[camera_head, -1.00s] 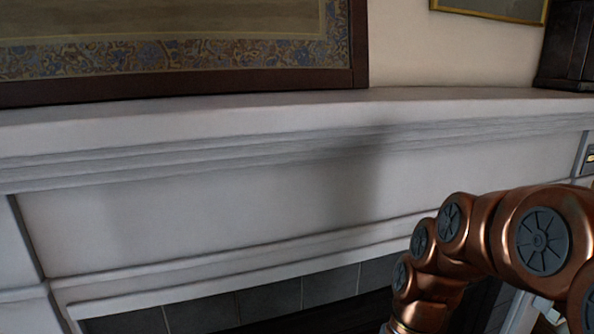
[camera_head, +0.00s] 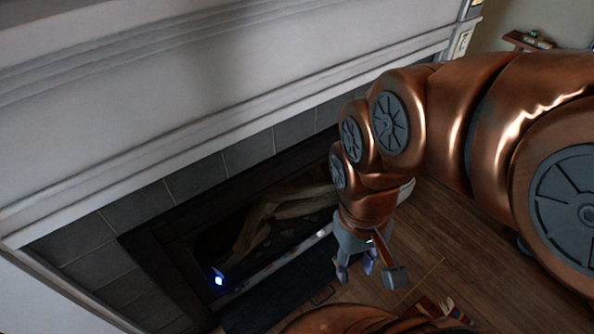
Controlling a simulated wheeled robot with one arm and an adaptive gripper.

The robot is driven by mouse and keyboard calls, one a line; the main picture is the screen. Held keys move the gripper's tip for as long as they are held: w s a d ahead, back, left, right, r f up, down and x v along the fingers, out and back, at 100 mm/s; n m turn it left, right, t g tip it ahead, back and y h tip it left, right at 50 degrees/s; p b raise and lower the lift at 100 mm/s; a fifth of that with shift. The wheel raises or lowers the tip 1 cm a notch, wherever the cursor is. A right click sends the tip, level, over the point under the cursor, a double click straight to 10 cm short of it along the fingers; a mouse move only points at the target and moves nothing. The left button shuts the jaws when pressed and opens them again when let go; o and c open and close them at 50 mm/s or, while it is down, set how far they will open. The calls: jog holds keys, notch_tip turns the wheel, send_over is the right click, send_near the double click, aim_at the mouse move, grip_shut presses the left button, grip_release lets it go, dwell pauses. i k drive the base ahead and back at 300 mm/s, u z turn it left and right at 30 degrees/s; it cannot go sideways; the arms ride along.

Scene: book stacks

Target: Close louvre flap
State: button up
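No louvre flap can be clearly made out in the head view. My gripper (camera_head: 370,272) points down in front of the fireplace opening, above the floor. Its two fingers are spread apart, so it looks open. A small bluish-purple patch shows between the fingers, and I cannot tell what it is. My copper arm hides much of the right side of the view.
A white fireplace surround (camera_head: 200,105) with grey tiles (camera_head: 195,178) fills the left. Logs (camera_head: 250,228) lie in the dark firebox, near a blue light (camera_head: 218,279). Wooden floor (camera_head: 440,230) lies right of the gripper. A small shelf (camera_head: 530,42) is at the upper right.

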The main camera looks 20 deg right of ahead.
aim_at(261, 312)
jog(key=z, duration=0.8)
jog(key=k, duration=0.35)
jog(key=u, duration=1)
